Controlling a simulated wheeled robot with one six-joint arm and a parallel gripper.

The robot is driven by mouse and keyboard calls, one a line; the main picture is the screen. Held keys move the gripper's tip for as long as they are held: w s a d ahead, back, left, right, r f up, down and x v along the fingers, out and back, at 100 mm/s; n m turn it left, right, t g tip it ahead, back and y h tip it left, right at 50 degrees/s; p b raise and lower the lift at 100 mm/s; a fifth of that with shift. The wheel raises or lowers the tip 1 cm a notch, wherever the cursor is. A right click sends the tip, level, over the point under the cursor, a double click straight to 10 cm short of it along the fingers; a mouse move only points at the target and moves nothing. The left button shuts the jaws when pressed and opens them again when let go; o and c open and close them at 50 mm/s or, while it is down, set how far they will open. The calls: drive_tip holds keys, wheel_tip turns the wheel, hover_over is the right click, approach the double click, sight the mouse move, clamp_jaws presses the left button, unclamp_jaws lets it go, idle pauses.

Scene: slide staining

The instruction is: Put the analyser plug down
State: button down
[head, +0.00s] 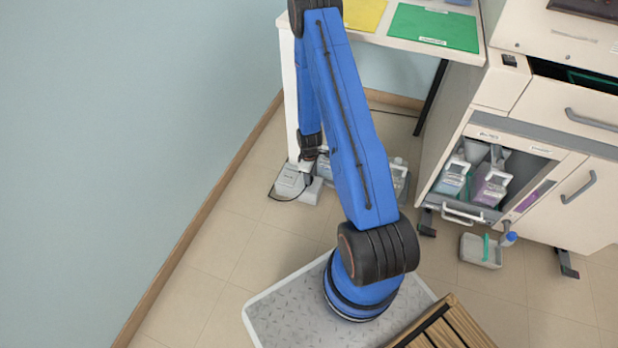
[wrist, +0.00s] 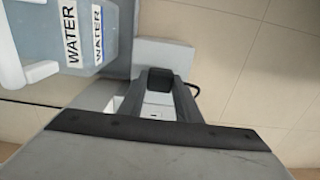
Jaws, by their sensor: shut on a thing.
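My gripper (head: 309,160) is low beside the table leg, close above a pale box (head: 290,181) on the floor. In the wrist view its fingers (wrist: 158,84) are shut on a small dark block (wrist: 160,78), which looks like the analyser plug. The pale box (wrist: 165,54) lies just beyond and below the fingers. A white face with small dark marks (wrist: 158,112) shows between the fingers. I cannot tell whether the plug touches the box. In the head view the plug is too small to make out.
A water bottle (wrist: 72,38) stands close left of the fingers in the wrist view. A dark cord (head: 273,193) lies by the box. The table leg (head: 291,105) and wall are close. Tiled floor (head: 250,255) is clear nearer me. A cabinet (head: 570,160) stands right.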

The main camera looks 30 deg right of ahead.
drive_tip(key=shift+f, duration=0.55)
drive_tip(key=c, duration=1.3)
unclamp_jaws()
drive_tip(key=shift+r, duration=0.1)
drive_tip(key=a+r+m+t, duration=0.1)
drive_tip(key=a+r, duration=0.1)
drive_tip(key=r, duration=1.3)
drive_tip(key=a+r+m, duration=0.1)
drive_tip(key=a+r, duration=0.1)
drive_tip(key=r, duration=1.4)
drive_tip(key=s+a+r+m+t, duration=0.1)
drive_tip(key=s+a+r, duration=0.15)
drive_tip(key=r, duration=0.45)
drive_tip(key=s+a+r, duration=0.2)
drive_tip(key=s+r, duration=0.1)
drive_tip(key=r, duration=0.4)
drive_tip(key=s+a+r+m+t, duration=0.1)
drive_tip(key=s+a+r+m, duration=0.1)
drive_tip(key=s+r, duration=0.6)
drive_tip(key=s+a+r+m+t, duration=0.1)
drive_tip(key=s+a+r+m, duration=0.1)
drive_tip(key=s+a+r, duration=0.3)
drive_tip(key=s+r, duration=0.4)
drive_tip(key=s, duration=0.7)
drive_tip(key=shift+s+a+r+m+t, duration=0.15)
drive_tip(key=shift+s+m+t, duration=0.15)
drive_tip(key=shift+s+t, duration=0.1)
